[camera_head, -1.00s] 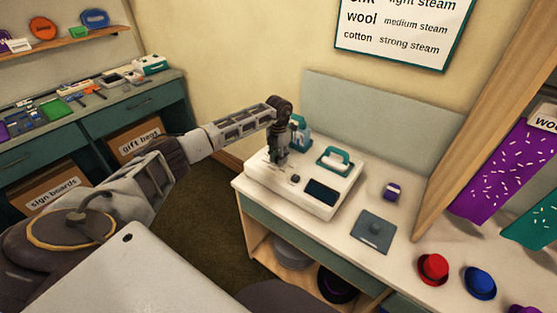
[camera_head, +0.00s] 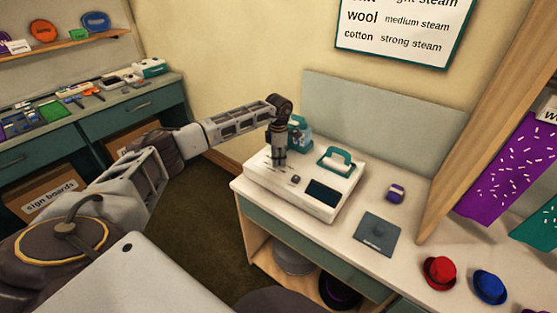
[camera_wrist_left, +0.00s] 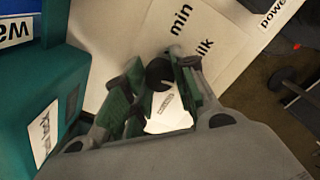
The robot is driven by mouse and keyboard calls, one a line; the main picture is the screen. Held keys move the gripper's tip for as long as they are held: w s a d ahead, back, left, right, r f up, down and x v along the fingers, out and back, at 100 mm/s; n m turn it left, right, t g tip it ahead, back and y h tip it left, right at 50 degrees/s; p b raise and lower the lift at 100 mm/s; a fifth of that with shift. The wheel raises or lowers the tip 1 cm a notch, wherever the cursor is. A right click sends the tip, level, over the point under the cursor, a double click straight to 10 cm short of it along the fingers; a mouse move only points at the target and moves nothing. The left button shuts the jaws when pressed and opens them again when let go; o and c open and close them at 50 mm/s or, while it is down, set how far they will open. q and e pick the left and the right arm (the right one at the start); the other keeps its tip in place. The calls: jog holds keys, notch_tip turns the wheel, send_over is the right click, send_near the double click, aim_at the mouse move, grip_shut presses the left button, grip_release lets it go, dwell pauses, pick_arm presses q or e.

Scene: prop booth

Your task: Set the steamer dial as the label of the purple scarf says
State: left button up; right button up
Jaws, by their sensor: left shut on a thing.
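The purple scarf with white flecks (camera_head: 502,170) hangs at the right. A label (camera_head: 549,108) at its upper edge shows only "wo" before the picture's edge. The wall chart (camera_head: 403,30) reads "wool medium steam" and "cotton strong steam"; its top line is cut off. The white steamer (camera_head: 325,208) stands on the counter. My left gripper (camera_head: 278,162) points down at its left part. In the left wrist view, the gripper's green-padded fingers (camera_wrist_left: 160,88) are shut on the dark round dial (camera_wrist_left: 159,71), with "min" and "ilk" printed close by. The dial's pointer is unclear. My right gripper is out of view.
A teal-handled iron (camera_head: 336,160) sits on the steamer, and a teal tank (camera_head: 299,130) stands behind my gripper. A purple spool-like item (camera_head: 395,193), a grey pad (camera_head: 377,234), and red (camera_head: 438,272) and blue hats (camera_head: 489,287) lie to the right.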

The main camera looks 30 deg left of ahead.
pick_arm(q)
jog(key=shift+w+r+m, duration=0.1)
jog(key=shift+m, duration=0.8)
jog(key=o, duration=1.1)
jog(key=shift+c, duration=0.2)
notch_tip(320, 180, up, 12)
dwell(0.6)
